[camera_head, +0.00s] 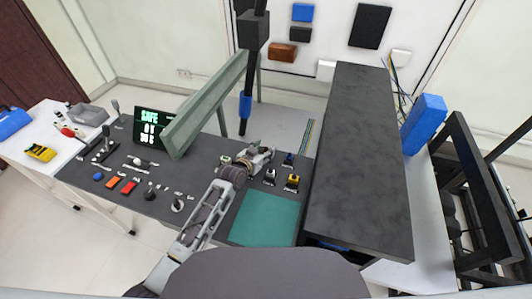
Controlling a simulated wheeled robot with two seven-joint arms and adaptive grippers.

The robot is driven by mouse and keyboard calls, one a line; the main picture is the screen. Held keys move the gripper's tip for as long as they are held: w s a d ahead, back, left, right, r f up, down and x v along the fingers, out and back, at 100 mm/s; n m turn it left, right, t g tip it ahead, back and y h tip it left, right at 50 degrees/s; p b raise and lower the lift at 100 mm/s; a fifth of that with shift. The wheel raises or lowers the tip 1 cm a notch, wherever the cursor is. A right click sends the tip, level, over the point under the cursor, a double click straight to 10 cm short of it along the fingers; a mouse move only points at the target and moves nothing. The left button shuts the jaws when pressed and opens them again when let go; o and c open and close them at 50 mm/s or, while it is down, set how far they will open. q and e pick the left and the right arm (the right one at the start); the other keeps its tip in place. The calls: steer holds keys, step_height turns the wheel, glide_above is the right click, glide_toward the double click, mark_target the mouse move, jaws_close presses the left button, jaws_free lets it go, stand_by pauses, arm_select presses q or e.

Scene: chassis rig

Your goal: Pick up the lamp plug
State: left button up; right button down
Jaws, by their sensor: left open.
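My left gripper (262,153) reaches in from the lower left over the dark grey work table (205,155). It is open, and I see nothing held between its fingers. Just right of it stand small plug-like parts: one dark with blue (289,158), one black and white (270,177), and one black and yellow (292,182). They are apart from the fingers as far as I can see. I cannot tell which one is the lamp plug. My right gripper is not in view.
A green-grey beam (205,108) slants above the table beside a dark screen (150,128). A teal mat (264,218) lies in front of the plugs. Buttons and knobs (130,187) fill the table's left.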

arm_select(q)
steer(key=c, duration=1.1)
steer(key=shift+r, duration=0.1)
steer(key=shift+r, duration=4.95)
